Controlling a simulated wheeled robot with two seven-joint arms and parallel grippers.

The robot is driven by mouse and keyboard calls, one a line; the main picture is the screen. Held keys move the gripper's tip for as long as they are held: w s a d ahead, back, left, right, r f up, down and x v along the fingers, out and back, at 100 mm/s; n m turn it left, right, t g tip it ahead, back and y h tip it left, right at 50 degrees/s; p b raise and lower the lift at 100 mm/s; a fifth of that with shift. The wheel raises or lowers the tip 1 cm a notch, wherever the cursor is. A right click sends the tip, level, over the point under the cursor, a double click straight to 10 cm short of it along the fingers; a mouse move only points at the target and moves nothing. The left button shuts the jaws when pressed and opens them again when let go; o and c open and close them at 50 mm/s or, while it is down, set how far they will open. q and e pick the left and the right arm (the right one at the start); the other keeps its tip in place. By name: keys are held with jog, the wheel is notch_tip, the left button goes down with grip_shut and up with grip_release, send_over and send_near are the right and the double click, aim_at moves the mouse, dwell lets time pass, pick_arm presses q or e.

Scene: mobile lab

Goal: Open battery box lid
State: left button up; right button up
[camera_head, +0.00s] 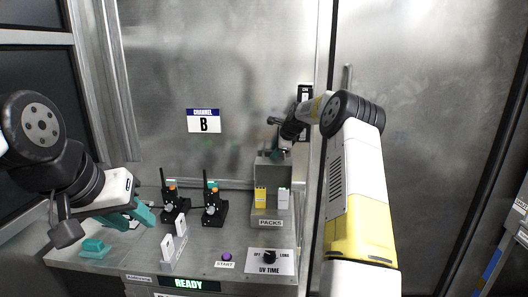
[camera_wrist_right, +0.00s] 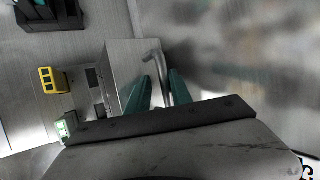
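The grey battery box (camera_head: 272,177) stands at the right of the bench. Its flat grey top, seen in the right wrist view (camera_wrist_right: 122,62), looks closed and carries a bent metal handle (camera_wrist_right: 154,58). My right gripper (camera_head: 277,152) is at the top of the box. In the wrist view its two teal fingers (camera_wrist_right: 158,92) are apart, with the handle between them; contact cannot be made out. My left gripper (camera_head: 143,212) is open and empty above the left of the bench, its teal fingers spread.
A yellow pack (camera_head: 261,198) and a white pack (camera_head: 283,199) stand at the box front, above a PACKS label. Two black radios (camera_head: 214,207) stand left of it. A UV TIME knob (camera_head: 269,257) and purple START button (camera_head: 227,257) are in front. A metal wall rises behind.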

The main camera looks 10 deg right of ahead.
jog(key=shift+o, duration=0.2)
jog(key=shift+r, duration=0.15)
jog(key=v, duration=0.7)
jog(key=shift+s+r, duration=0.2)
jog(key=shift+s, duration=0.05)
jog(key=shift+d, duration=0.1)
jog(key=s+a+r+n, duration=0.3)
jog(key=s+r, duration=0.1)
jog(key=s, duration=0.3)
jog(key=s+a+r+n, duration=0.3)
jog(key=s+a+n, duration=0.1)
jog(key=s, duration=0.4)
jog(key=s+a+r+n, duration=0.3)
jog(key=s+r, duration=0.1)
jog(key=s, duration=0.3)
jog(key=s+a+f+n, duration=0.1)
jog(key=s+f+n, duration=0.1)
jog(key=s, duration=0.7)
jog(key=s+a+f+n, duration=0.1)
jog(key=s+n, duration=0.4)
jog(key=s, duration=0.4)
jog(key=s+a+f+n+g, duration=0.1)
jog(key=s+f+n, duration=0.1)
jog(key=s, duration=0.7)
jog(key=shift+f+n+h, duration=0.3)
jog(key=shift+f+n, duration=0.05)
jog(key=shift+n, duration=0.35)
